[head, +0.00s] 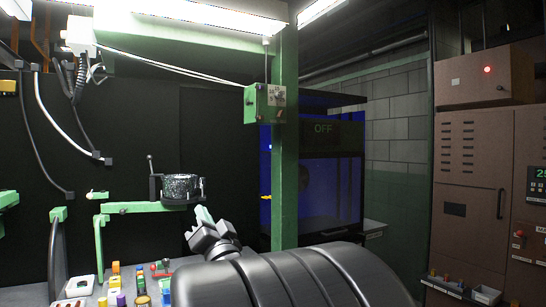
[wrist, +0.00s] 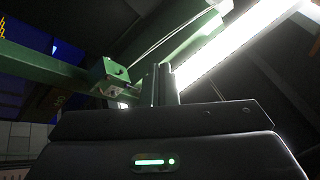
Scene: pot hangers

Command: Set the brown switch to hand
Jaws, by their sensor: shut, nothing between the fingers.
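No brown switch can be picked out for certain. A green control box (head: 265,103) hangs by the green post in the head view, with a small pale switch plate (head: 278,95) on its face; the lettering is too small to read. A green box with a dark knob also shows in the wrist view (wrist: 108,76), left of the fingers. A brown cabinet (head: 470,170) at the right carries a red knob (head: 520,233). My gripper (wrist: 166,84) is shut and empty, pointing up toward the lamp and beam. In the head view my gripper (head: 207,234) is low, left of the post and apart from the control box.
The green post (head: 285,180) stands mid-picture. A green bracket (head: 140,207) with a dark pot (head: 180,188) is at the left, above a table crowded with small coloured parts. Cables hang at the far left.

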